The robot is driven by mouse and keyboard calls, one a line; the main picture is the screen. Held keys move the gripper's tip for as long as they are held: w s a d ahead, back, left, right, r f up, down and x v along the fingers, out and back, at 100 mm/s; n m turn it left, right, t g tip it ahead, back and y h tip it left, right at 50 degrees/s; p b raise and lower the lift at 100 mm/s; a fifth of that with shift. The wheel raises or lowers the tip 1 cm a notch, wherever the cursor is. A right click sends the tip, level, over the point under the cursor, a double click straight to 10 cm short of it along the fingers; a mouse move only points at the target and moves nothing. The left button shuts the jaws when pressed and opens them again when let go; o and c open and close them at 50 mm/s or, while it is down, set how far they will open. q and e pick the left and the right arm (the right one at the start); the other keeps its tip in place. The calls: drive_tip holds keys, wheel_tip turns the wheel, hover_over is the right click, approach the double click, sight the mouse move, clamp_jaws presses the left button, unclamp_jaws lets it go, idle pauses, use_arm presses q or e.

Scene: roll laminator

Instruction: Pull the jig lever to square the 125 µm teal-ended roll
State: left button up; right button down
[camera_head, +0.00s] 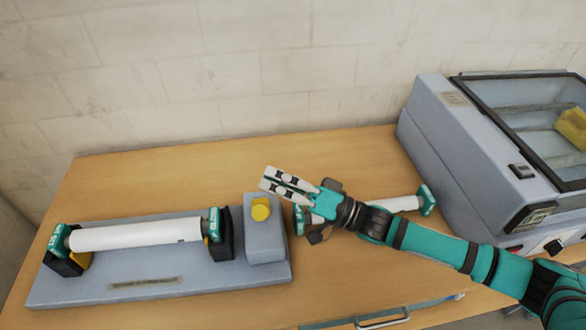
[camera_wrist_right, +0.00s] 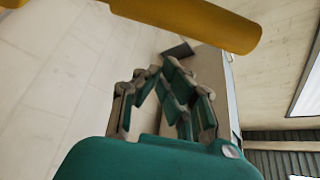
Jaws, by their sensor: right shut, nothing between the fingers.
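A white roll with teal ends (camera_head: 135,235) lies in the grey jig (camera_head: 200,280), its ends resting on dark end supports. The jig lever, with a yellow grip (camera_head: 260,209), stands on a grey block at the jig's right end. My right gripper (camera_head: 272,182) is shut and empty, its fingers pointing left just above and right of the yellow grip in the head view. In the right wrist view the closed fingers (camera_wrist_right: 165,90) show below a large yellow bar (camera_wrist_right: 195,22), apart from it. My left gripper is not in view.
A second white roll with teal ends (camera_head: 403,204) lies on the wooden table (camera_head: 190,170), partly hidden behind my right arm. The grey laminator (camera_head: 450,150) stands at the right. A drawer handle (camera_head: 384,318) is at the front. A wall closes off the back.

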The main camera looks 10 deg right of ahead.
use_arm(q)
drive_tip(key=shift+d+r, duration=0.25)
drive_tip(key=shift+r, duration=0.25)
use_arm(e)
drive_tip(key=shift+s+a+f, duration=0.15)
drive_tip(key=shift+s+f, duration=0.5)
drive_tip(key=shift+s, duration=0.3)
use_arm(q)
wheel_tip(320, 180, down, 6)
drive_tip(key=b, duration=0.5)
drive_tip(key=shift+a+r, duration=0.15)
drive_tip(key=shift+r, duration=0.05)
use_arm(e)
drive_tip(key=s+n, duration=0.1)
drive_tip(key=s+f+n+g+y, duration=0.1)
drive_tip(key=n, duration=0.1)
drive_tip(key=s+f+n+g+y, duration=0.1)
drive_tip(key=n, duration=0.1)
drive_tip(key=shift+s+f, duration=0.25)
drive_tip(key=shift+r, duration=0.1)
